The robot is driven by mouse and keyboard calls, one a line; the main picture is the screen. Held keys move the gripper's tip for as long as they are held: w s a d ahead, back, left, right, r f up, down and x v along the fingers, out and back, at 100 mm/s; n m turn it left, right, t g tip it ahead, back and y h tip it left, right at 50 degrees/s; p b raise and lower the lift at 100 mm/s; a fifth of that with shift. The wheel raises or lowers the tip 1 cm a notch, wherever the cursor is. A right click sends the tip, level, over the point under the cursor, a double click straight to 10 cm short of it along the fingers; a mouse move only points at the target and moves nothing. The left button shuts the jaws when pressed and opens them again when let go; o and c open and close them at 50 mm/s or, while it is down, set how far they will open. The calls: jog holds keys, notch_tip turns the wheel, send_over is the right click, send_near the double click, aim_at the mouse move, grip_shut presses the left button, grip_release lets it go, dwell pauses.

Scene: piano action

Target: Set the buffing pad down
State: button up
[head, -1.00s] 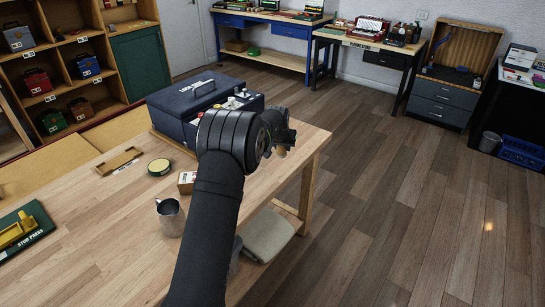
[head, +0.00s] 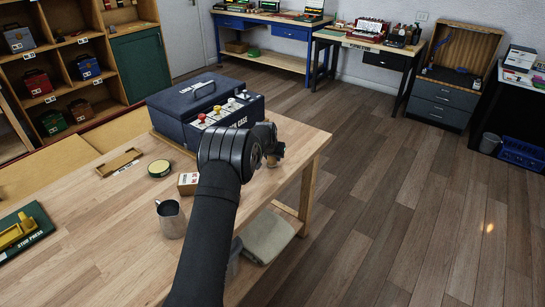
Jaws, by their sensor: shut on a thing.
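My gripper (head: 272,146) is over the right end of the wooden workbench (head: 110,240), mostly hidden behind my own wrist. A small tan piece (head: 272,161), which looks like the buffing pad, shows at the gripper's tip, and the gripper is shut on it. The pad is small and partly hidden. I cannot tell whether it touches the bench top.
A dark blue case (head: 170,122) with several coloured knobs stands behind my wrist. A small box (head: 187,184), a round tin (head: 159,168), a wooden tray (head: 119,162), a metal jug (head: 170,218) and a green stop press (head: 25,230) are on the bench. Bare wood lies between them.

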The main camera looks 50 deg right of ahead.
jog(key=o, duration=1)
jog(key=shift+f, duration=0.1)
jog(key=shift+o, duration=0.2)
jog(key=shift+a+r, duration=0.1)
jog(key=shift+r, duration=0.3)
jog(key=v, duration=1.1)
jog(key=shift+r, duration=0.2)
jog(key=shift+a, duration=0.1)
jog(key=x, duration=1.2)
jog(key=shift+s+f, duration=0.1)
jog(key=shift+s, duration=0.05)
jog(key=shift+a, duration=0.1)
